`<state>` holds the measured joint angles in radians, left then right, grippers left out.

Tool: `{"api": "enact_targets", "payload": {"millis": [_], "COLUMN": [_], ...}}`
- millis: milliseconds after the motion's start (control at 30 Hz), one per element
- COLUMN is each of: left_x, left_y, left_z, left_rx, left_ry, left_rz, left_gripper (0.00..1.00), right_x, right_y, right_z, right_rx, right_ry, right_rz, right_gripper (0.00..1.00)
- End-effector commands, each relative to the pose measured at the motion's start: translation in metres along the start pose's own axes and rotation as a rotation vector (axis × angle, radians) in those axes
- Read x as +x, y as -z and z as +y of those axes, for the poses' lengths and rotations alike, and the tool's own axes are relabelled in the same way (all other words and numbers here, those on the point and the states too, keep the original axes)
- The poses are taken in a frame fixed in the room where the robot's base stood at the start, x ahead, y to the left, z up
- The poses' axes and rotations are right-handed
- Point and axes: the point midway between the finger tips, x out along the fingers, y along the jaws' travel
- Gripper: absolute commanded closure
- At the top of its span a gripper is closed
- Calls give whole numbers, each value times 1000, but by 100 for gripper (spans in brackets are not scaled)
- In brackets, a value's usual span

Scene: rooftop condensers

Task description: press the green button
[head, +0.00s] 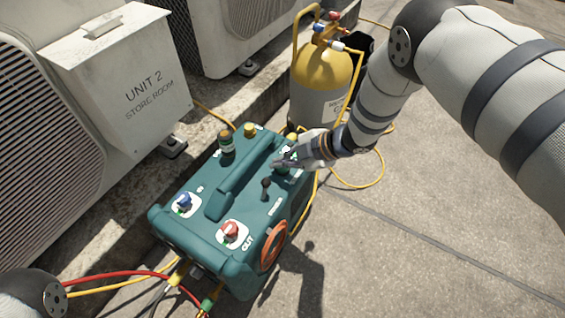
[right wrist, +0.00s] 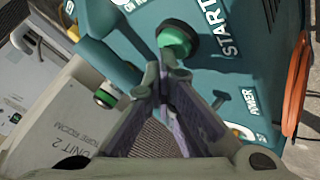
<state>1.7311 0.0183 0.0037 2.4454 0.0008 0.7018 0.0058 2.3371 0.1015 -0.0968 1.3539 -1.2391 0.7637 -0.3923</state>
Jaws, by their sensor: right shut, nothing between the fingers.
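The green button (right wrist: 178,41) is a round green cap on a dark collar, beside the word START on the teal machine (head: 240,196). My right gripper (right wrist: 174,76) is shut and empty. In the head view the right gripper (head: 279,162) is over the far right part of the machine's top and mostly hides the button. My left gripper is not in view; only part of my left arm shows at the lower left.
A black power lever (head: 266,187), a carry handle (head: 243,178), a blue knob (head: 184,203) and a red knob (head: 231,231) stand on the machine. A yellow-topped cylinder (head: 322,75) stands behind it. Condenser units (head: 118,80) are at left; open concrete lies right.

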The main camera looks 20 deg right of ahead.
Motion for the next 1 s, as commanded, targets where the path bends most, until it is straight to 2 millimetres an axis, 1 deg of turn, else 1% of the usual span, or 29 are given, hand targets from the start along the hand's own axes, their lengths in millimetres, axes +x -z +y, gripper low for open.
{"api": "enact_targets", "payload": {"millis": [267,700,1000], "left_x": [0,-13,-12], "left_y": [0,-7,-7], "left_z": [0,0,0], "left_rx": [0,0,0], "left_ry": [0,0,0], "left_rz": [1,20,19], "left_gripper": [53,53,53], "right_x": [-1,-18,-17], "right_y": [0,12,12], "right_z": [0,12,12], "right_rx": [0,-1,0], "right_ry": [2,1,1], "right_rz": [-2,-1,-1], "right_gripper": [100,100,100]}}
